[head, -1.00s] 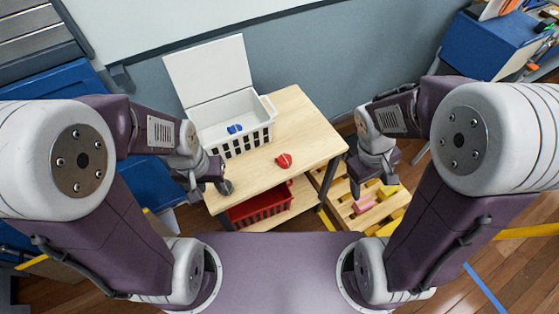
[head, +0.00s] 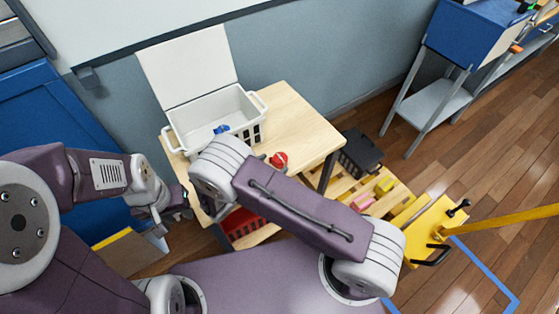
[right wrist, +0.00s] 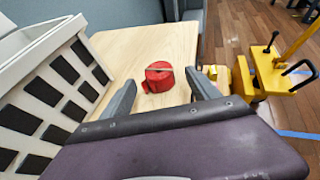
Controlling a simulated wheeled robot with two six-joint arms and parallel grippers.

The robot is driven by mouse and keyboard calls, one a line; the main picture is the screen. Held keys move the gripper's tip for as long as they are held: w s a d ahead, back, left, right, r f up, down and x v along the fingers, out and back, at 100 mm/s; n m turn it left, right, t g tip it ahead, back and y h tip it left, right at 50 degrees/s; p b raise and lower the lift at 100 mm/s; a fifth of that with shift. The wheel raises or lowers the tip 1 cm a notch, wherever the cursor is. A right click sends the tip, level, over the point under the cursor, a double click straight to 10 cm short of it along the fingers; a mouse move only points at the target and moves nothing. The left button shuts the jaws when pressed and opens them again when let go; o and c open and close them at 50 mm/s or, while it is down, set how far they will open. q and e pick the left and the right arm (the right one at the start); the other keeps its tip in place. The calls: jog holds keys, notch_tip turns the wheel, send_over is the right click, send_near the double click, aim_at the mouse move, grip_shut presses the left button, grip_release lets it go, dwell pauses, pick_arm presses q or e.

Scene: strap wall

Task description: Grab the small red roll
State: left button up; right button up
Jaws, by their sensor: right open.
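The small red roll (head: 278,160) lies on the wooden table (head: 300,125), to the right of the white basket, partly covered by my right arm in the head view. In the right wrist view the red roll (right wrist: 158,78) shows a pale band and appears between and beyond the fingertips, not gripped. My right gripper (right wrist: 160,80) is open and empty, pointing at the roll; the head view hides it behind my arm. My left gripper (head: 178,207) hangs left of the table, and its jaws are too small to read.
A white basket (head: 253,128) with its lid up holds a blue roll (head: 221,129). A red crate (head: 240,223) is below the tabletop. Right of the table are a pallet with pink (head: 362,201) and yellow blocks, a black crate (head: 360,152) and a yellow cart (head: 435,228).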

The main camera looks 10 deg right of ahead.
aim_at(277, 162)
jog(key=x, duration=0.6)
jog(key=shift+w+f+p, duration=0.2)
jog(key=shift+f+p, duration=0.1)
jog(key=shift+s, duration=0.1)
jog(key=c, duration=1.4)
